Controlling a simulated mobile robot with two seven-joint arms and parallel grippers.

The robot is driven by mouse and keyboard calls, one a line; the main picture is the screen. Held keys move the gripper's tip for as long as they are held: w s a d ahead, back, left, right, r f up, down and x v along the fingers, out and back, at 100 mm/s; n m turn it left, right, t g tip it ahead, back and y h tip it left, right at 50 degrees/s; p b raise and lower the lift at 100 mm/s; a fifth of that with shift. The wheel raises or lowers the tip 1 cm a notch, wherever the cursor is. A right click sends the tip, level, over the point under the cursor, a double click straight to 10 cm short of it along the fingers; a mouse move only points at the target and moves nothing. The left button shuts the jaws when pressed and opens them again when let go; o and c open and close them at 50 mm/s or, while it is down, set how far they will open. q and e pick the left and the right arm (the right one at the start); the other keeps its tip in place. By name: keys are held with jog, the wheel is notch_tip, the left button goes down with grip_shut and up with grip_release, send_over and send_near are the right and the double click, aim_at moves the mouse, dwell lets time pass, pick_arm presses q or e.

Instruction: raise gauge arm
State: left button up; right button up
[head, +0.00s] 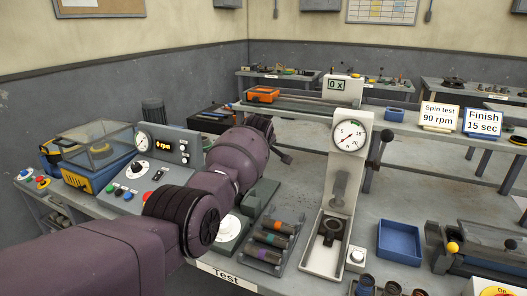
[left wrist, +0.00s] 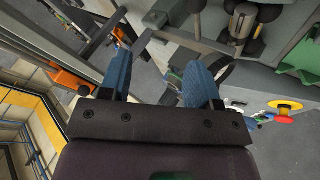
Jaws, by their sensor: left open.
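I cannot make out for certain which part is the gauge arm; my left arm covers part of the test station. A green base with a white disc (head: 231,228) shows partly beside my left forearm. The grey console (head: 150,170) behind it has a dial and a display reading 0 rpm. A white press (head: 345,180) with a round dial and a dark side handle stands to the right. My left gripper (left wrist: 160,80) shows two blue fingers spread apart with nothing between them; the head view hides it behind my wrist. My right gripper is not in view.
A rack (head: 272,245) holds tubes with orange, teal and purple bands, between my arm and the press. A blue tray (head: 399,242) stands right of the press. Signs read Spin test 90 rpm (head: 440,116) and Finish 15 sec (head: 482,122). A clear-lidded box (head: 92,145) stands left.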

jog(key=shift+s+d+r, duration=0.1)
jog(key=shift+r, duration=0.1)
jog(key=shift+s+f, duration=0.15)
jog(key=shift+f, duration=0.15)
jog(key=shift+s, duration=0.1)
